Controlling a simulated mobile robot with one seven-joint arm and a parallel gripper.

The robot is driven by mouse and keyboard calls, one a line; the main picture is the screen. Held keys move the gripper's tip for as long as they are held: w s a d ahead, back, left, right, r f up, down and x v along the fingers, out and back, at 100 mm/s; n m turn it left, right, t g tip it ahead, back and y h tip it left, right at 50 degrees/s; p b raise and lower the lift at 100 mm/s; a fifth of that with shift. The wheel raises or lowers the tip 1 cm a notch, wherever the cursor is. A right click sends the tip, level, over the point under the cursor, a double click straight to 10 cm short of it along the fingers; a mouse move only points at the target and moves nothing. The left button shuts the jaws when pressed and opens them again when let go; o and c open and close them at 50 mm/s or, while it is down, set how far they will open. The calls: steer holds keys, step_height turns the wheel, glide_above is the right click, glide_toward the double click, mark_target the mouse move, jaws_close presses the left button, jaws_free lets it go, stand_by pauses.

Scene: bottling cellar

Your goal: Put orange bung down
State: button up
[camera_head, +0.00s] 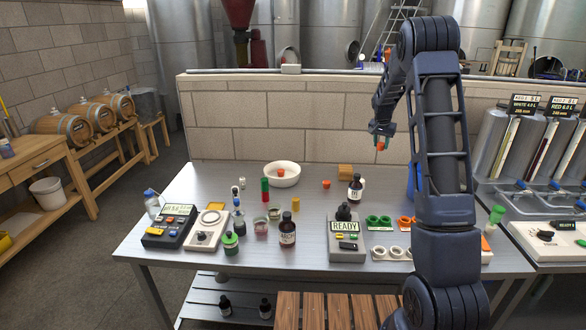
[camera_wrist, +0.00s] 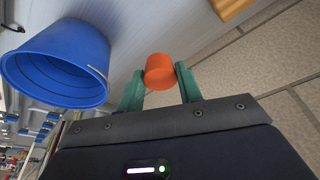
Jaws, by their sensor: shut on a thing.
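My gripper (camera_head: 382,137) is raised above the back of the steel table (camera_head: 225,180), in front of the block wall. In the wrist view its green fingers (camera_wrist: 159,82) are shut on an orange bung (camera_wrist: 159,70), which sticks out beyond the fingertips. The bung shows small in the head view (camera_head: 380,145), clear of the table. A second orange piece (camera_head: 326,184) stands on the table near the back, and another (camera_head: 281,172) is in the white bowl (camera_head: 283,180). Orange rings (camera_head: 405,221) sit at the right, partly hidden by my arm.
A blue bucket (camera_wrist: 62,65) is beside my gripper in the wrist view; my arm mostly hides it in the head view. A dark bottle (camera_head: 356,187) and wooden block (camera_head: 345,171) stand at the back. Bottles and devices crowd the front. The table's back left is bare.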

steer(key=w+a+n, duration=0.1)
steer(key=a+n, duration=0.1)
steer(key=a, duration=4.2)
steer(key=f, duration=1.9)
steer(key=shift+w+a+f, duration=0.1)
steer(key=shift+a+f, duration=0.1)
steer(key=shift+a, duration=0.05)
steer(key=shift+f, duration=0.1)
steer(key=o, duration=1)
